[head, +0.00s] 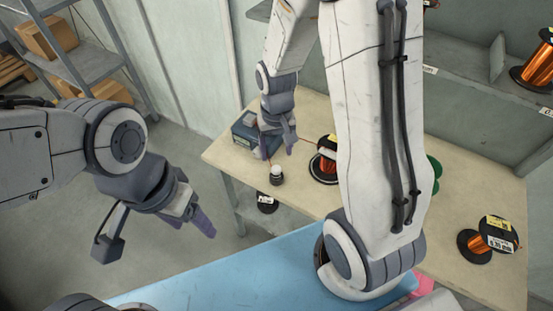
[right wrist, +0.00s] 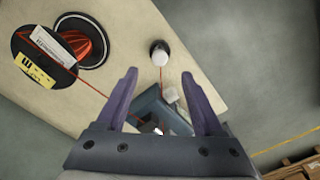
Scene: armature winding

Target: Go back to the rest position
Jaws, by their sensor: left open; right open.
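My right gripper (head: 278,150) is over the far left part of the beige table, its fingers pointing down beside a dark blue-grey box (head: 243,138). In the right wrist view, its two purple fingers (right wrist: 163,102) are spread apart with nothing between their tips; the blue-grey box (right wrist: 150,108) lies beyond them. My left gripper (head: 198,216) hangs at the left over the floor, away from the table, and holds nothing that I can see. Its finger gap is hard to see from this angle.
A small white-capped jar (head: 277,174) stands near the box. A red wire runs between the box and a copper spool (head: 326,160). Another spool (head: 484,242) is at the table's right. A blue surface (head: 240,268) is in front. Metal shelves (head: 70,62) stand at back left.

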